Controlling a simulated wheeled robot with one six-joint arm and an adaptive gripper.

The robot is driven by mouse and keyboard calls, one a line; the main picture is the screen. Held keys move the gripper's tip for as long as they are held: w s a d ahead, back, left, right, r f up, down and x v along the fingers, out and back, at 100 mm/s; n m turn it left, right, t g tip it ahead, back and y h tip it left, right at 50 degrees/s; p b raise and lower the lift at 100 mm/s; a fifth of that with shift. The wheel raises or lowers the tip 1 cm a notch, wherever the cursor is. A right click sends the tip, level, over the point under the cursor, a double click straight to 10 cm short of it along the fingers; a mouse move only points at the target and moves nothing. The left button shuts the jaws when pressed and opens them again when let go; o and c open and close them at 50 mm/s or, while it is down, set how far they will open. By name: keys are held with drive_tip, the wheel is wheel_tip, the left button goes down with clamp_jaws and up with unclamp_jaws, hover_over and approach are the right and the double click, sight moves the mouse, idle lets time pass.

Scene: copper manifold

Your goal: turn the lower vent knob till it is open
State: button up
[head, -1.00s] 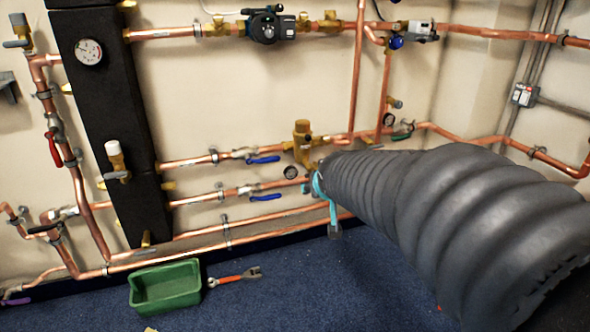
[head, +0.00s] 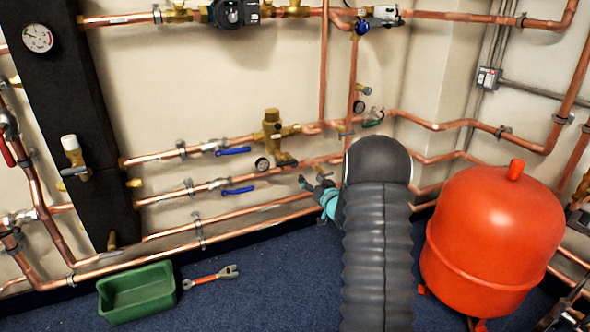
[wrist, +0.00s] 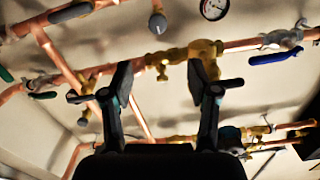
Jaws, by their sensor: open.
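In the wrist view, a small round grey knob (wrist: 157,22) on a pale stem shows above the gap between my fingers. A brass valve with a grey knob (wrist: 85,88) shows near the left finger. In the head view, a small grey-knobbed brass vent (head: 363,90) stands on the vertical pipe. I cannot tell which is the lower vent knob. My gripper (wrist: 163,80) is open, its dark fingers spread with nothing between them. In the head view, it (head: 318,185) is beside the lower pipes, partly hidden by my arm.
A brass mixing valve (head: 272,128) and a small gauge (head: 262,163) are near the gripper. Blue levers (head: 236,191) lie to its left. A red tank (head: 495,238) stands right of my arm. A green tray (head: 137,293) and a wrench (head: 212,277) lie on the blue floor.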

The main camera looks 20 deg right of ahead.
drive_tip(key=w+f, duration=0.1)
drive_tip(key=w, duration=1.3)
drive_tip(key=shift+f+b, duration=0.15)
drive_tip(key=shift+b, duration=0.15)
drive_tip(key=shift+s, duration=0.1)
clamp_jaws()
